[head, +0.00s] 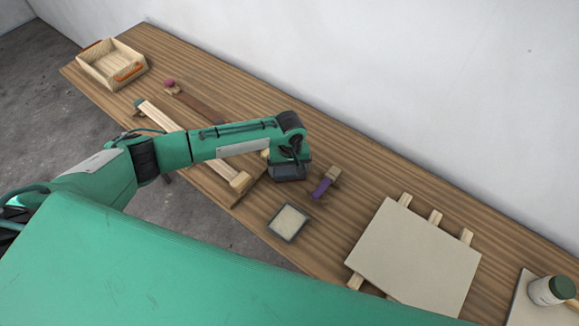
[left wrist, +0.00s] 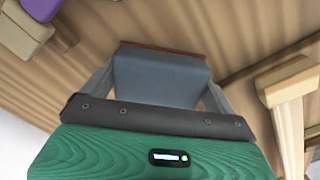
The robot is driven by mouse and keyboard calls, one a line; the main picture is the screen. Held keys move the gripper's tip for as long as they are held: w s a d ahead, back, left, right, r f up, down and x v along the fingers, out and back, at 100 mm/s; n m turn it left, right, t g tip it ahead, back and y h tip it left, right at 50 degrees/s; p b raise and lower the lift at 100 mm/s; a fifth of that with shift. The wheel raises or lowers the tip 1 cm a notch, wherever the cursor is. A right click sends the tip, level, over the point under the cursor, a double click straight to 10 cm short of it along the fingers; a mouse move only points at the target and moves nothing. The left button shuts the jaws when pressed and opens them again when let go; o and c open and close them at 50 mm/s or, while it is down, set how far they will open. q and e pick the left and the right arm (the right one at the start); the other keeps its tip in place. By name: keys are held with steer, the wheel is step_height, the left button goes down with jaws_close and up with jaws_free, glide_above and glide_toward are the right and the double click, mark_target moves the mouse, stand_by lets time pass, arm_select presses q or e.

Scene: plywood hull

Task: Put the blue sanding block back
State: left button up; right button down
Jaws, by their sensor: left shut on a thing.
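My left gripper (head: 290,168) is shut over the middle of the bench, pointing down. In the left wrist view its two grey fingers stand on either side of the blue sanding block (left wrist: 160,76), a grey-blue block with a reddish-brown far edge. In the head view the block is mostly hidden by the gripper. I cannot tell whether the block touches the bench. A small dark-rimmed square tray (head: 288,222) with a pale inside lies just in front of the gripper. My right gripper is not in view.
A purple-and-wood piece (head: 325,183) lies close to the gripper's right. A pale wooden beam (head: 190,142) is at left. A crate (head: 112,66) stands at the far left end. A pale board (head: 415,258) on battens and a green-lidded jar (head: 550,291) are at right.

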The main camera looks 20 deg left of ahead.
mark_target(290, 167)
arm_select(q)
steer(key=shift+f, duration=0.15)
steer(key=o, duration=0.7)
step_height(290, 167, up, 12)
steer(key=b, duration=0.3)
steer(key=shift+r, duration=0.2)
steer(key=shift+d, duration=0.1)
